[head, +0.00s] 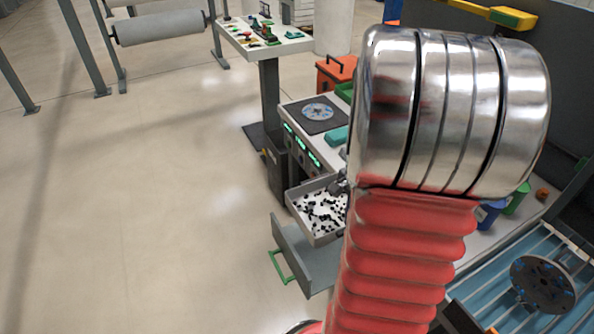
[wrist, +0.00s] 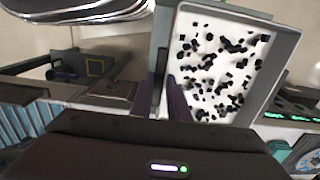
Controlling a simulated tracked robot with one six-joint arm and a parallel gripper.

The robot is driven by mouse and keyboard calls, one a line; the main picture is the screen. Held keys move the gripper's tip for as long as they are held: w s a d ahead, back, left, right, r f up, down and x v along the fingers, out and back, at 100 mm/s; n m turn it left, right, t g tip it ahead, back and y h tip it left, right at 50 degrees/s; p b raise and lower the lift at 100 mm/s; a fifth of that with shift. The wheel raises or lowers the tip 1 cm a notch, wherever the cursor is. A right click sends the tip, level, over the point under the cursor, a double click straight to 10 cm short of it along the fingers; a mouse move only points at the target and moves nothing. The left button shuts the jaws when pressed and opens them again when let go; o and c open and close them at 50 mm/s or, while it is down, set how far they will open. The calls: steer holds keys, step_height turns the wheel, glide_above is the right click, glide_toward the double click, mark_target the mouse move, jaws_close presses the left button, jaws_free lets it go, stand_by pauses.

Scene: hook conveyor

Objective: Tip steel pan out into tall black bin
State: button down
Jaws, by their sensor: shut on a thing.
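The steel pan (head: 317,238) is a shallow grey rectangular tray, its white inside scattered with many small black pieces. It hangs above an open drawer in the head view and fills the upper right of the wrist view (wrist: 286,52). My gripper (wrist: 166,98) is shut on the pan's near-side wall; in the head view my arm mostly hides it. The pan looks roughly level, with the pieces spread over its floor. A tall dark bin (head: 277,168) with a small yellow label stands beside the bench, behind the pan.
The open grey drawer (head: 302,262) with a green handle (head: 279,267) juts out below the pan. The bench (head: 290,108) carries a disc on a dark mat and has green-lit panels. A pedestal table (head: 262,42) stands behind.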

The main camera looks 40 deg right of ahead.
steer(key=shift+w, duration=0.1)
stand_by(0.4)
steer(key=w+a+n, duration=0.1)
steer(key=w+n, duration=0.1)
steer(key=w, duration=0.1)
steer(key=w+a+n, duration=0.1)
steer(key=w+n, duration=0.1)
steer(key=w, duration=0.2)
steer(key=w+a+n, duration=0.1)
steer(key=w+n, duration=0.1)
steer(key=w, duration=0.1)
steer(key=shift+w+a+r, duration=0.2)
steer(key=shift+a+r, duration=0.1)
steer(key=shift+r, duration=0.1)
steer(key=w+a+r+n, duration=0.1)
steer(key=w+a+n, duration=1.3)
steer(key=w+a, duration=0.5)
steer(key=shift+a+n, duration=0.3)
steer(key=shift+a, duration=0.15)
steer(key=shift+w, duration=0.2)
